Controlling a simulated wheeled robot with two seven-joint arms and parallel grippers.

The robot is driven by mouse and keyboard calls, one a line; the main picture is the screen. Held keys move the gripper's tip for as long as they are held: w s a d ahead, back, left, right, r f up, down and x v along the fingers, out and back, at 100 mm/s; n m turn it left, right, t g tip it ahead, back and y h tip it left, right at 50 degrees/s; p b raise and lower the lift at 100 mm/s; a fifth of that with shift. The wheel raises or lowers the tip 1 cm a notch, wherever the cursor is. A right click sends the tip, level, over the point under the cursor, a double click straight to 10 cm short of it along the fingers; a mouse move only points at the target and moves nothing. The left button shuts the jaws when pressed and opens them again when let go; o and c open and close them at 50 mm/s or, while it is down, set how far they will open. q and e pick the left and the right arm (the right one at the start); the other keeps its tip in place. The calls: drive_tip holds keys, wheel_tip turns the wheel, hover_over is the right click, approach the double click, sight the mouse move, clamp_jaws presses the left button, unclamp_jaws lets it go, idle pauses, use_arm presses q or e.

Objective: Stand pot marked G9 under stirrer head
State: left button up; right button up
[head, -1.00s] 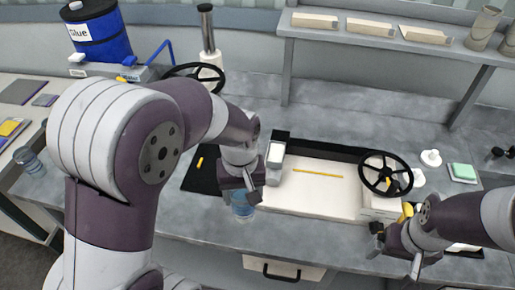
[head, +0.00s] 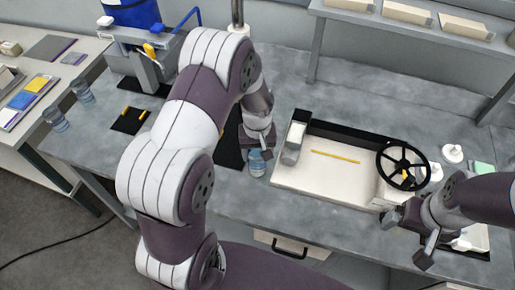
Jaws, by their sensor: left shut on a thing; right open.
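My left gripper (head: 257,144) is shut on a clear bluish pot (head: 257,164) and points down over the bench, just left of the cream tray machine. No G9 mark can be read on it. A black mat (head: 229,150) shows partly behind my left arm, close beside the pot. A metal rod (head: 237,12) rises behind that arm; it may belong to the stirrer, whose head I cannot make out. Two similar pots, one farther back (head: 82,90) and one nearer (head: 55,119), stand at the left. My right gripper (head: 416,238) is open and empty near the bench's front edge.
The cream tray machine (head: 318,183) has a black handwheel (head: 403,165) at its right. A blue glue drum (head: 132,12) stands at back left, with another black mat (head: 130,120) bearing yellow strips in front. Bare grey bench lies behind the tray.

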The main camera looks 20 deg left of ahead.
use_arm(q)
drive_tip(key=shift+w+f, duration=0.15)
drive_tip(key=shift+f, duration=0.1)
drive_tip(key=o, duration=1.2)
drive_tip(key=shift+o, duration=1.1)
drive_tip(key=shift+r, duration=0.1)
